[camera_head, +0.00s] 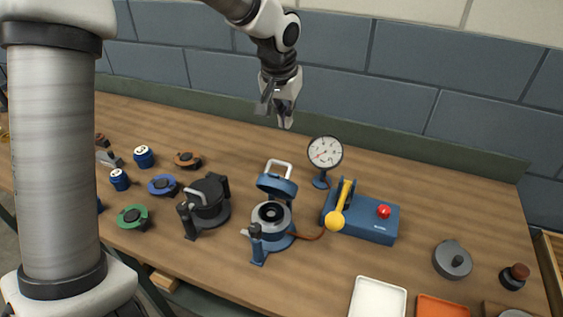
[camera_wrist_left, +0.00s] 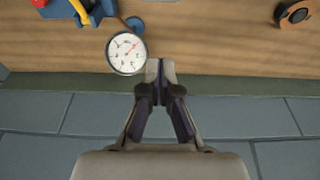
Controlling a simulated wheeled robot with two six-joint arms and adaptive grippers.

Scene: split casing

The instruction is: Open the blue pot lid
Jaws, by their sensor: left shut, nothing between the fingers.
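The blue pot (camera_head: 285,241) stands on the wooden table in the middle of the head view. Its blue lid (camera_head: 277,186), with a pale loop handle (camera_head: 279,164), is tilted up at the pot's back edge, and the pot's round opening with a dark ring inside shows. My left gripper (camera_head: 285,122) is above and behind the lid, near the wall, apart from it. Its fingers are shut and empty; they also show in the left wrist view (camera_wrist_left: 160,72), where the pot is not seen. My right gripper is not in view.
A dial gauge (camera_head: 325,152) and a blue box with a yellow-knobbed lever (camera_head: 367,227) stand right of the pot. A dark lidded pot (camera_head: 205,205) stands left. A white tray (camera_head: 377,300) lies in front. The blue-grey wall (camera_head: 400,75) is behind.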

